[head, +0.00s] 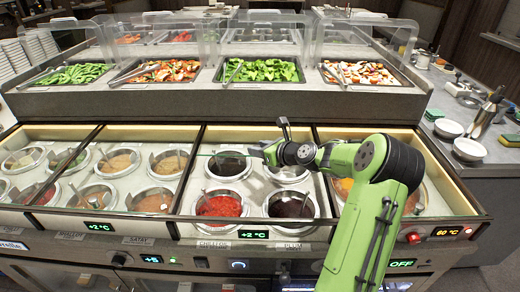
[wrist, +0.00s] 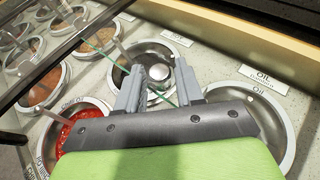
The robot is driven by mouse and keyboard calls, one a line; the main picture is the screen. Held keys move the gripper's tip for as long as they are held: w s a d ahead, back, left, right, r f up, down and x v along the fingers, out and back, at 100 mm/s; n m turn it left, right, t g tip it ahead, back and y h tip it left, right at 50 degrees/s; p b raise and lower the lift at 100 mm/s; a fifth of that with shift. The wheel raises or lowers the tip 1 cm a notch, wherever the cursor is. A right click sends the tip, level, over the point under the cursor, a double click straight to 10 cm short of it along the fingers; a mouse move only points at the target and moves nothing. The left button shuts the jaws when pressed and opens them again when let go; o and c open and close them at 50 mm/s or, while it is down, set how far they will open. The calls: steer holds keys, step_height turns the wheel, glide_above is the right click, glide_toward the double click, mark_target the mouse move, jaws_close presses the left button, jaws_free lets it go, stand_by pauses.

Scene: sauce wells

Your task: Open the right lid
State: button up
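The sauce counter has clear glass over its wells. A thin green glass edge (wrist: 104,51) crosses the wrist view diagonally and passes down between my fingers. I cannot tell clearly which pane is the right lid or how far it stands open. My gripper (head: 262,150) is over the middle bay in the head view, above its back wells. In the wrist view my gripper (wrist: 164,85) has its two grey fingers apart. A steel well with a dark sauce and a round shiny metal part (wrist: 158,77) shows behind them. I cannot tell whether the fingers touch the glass.
Wells of red sauce (head: 220,206) and dark sauce (head: 290,205) lie in front of my gripper. Dark frame bars (head: 188,180) divide the bays. Food trays (head: 262,71) under clear guards stand behind. White bowls (head: 448,128) are on the right counter.

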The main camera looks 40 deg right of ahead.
mark_target(261, 130)
jaws_close()
steer(key=shift+w+d+r+p, duration=0.2)
steer(key=shift+w+r+p, duration=0.05)
steer(key=shift+p, duration=0.25)
steer(key=w+d+p, duration=0.2)
steer(key=w, duration=0.1)
steer(key=w+d+p, duration=0.2)
steer(key=w, duration=0.1)
steer(key=w+d+p, duration=0.3)
steer(key=w, duration=0.1)
steer(key=shift+w+d+f, duration=0.15)
steer(key=shift+w+d, duration=0.25)
steer(key=shift+d, duration=0.1)
